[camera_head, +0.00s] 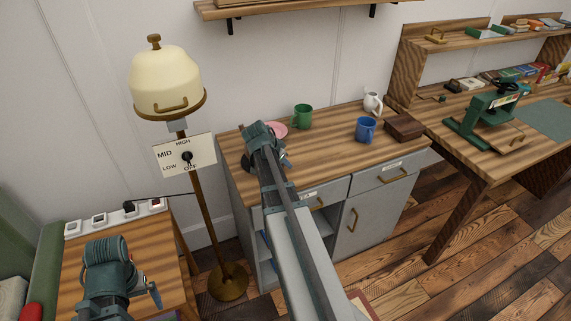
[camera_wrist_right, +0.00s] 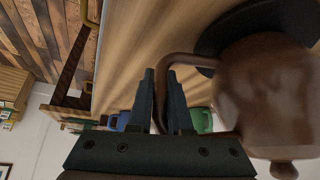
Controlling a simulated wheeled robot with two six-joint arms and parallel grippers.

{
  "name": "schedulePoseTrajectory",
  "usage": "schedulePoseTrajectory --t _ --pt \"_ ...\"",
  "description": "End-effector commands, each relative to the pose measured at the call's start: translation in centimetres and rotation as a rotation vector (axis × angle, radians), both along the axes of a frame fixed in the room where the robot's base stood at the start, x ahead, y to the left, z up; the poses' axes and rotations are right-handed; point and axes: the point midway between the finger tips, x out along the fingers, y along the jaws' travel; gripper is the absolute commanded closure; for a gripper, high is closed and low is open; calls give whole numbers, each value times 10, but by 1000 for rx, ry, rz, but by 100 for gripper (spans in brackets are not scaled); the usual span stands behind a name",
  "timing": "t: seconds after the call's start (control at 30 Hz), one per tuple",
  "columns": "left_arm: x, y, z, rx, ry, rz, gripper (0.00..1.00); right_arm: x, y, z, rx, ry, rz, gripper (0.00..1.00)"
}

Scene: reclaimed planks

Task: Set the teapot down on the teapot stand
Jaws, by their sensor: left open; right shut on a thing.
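The brown teapot (camera_wrist_right: 268,95) is at the right of the wrist view, which is upside down, with its lid knob at the bottom. My right gripper (camera_wrist_right: 162,95) is shut on the teapot's handle (camera_wrist_right: 190,58). The teapot's base overlaps a dark round teapot stand (camera_wrist_right: 235,28); I cannot tell whether they touch. In the head view my right gripper (camera_head: 262,138) is over the left end of the counter, and the arm mostly hides the teapot. My left gripper (camera_head: 108,255) is open above the small side table, its fingers mostly hidden.
On the counter (camera_head: 335,143) stand a pink plate (camera_head: 277,130), a green mug (camera_head: 302,116), a blue mug (camera_head: 365,129), a white jug (camera_head: 373,102) and a brown box (camera_head: 403,127). A floor lamp (camera_head: 168,85) with a switch sign stands left of the counter.

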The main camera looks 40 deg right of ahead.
Motion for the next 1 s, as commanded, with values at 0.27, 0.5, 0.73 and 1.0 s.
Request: schedulePoseTrajectory --t 0.27,0.5,0.73,1.0 --pt "0 0 -2 0 0 0 0 0 0 -2 0 0 0 53" --pt "0 0 -2 0 0 0 0 0 0 -2 0 0 0 53" --pt "0 0 14 0 0 0 0 -1 6 14 0 0 1 53" --pt "0 0 57 0 0 0 0 -5 32 57 0 1 2 53"
